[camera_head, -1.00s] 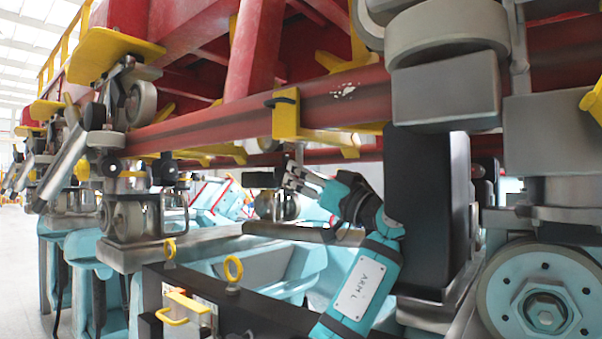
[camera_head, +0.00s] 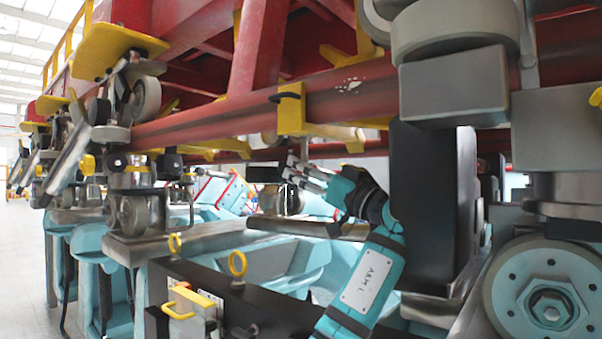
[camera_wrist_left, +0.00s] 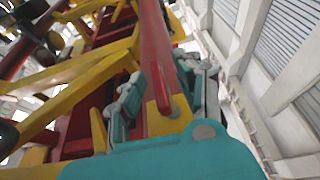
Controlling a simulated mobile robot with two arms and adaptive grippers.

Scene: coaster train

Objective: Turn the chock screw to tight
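My left gripper (camera_head: 290,172) reaches up from the lower right under the red rail, on a teal arm marked ARM L. Its grey fingertips are close to a small dark block (camera_head: 264,173); whether they touch it I cannot tell. In the left wrist view, the two grey-teal fingers (camera_wrist_left: 165,95) stand apart, with red and yellow train parts seen between and beyond them. I see nothing clearly held. I cannot make out the chock screw for certain in either view. My right gripper is not in view.
The red rail (camera_head: 210,122) with a yellow bracket (camera_head: 291,110) crosses above the gripper. A dark upright block (camera_head: 428,200) stands close right of the arm. A large wheel (camera_head: 505,290) is at lower right.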

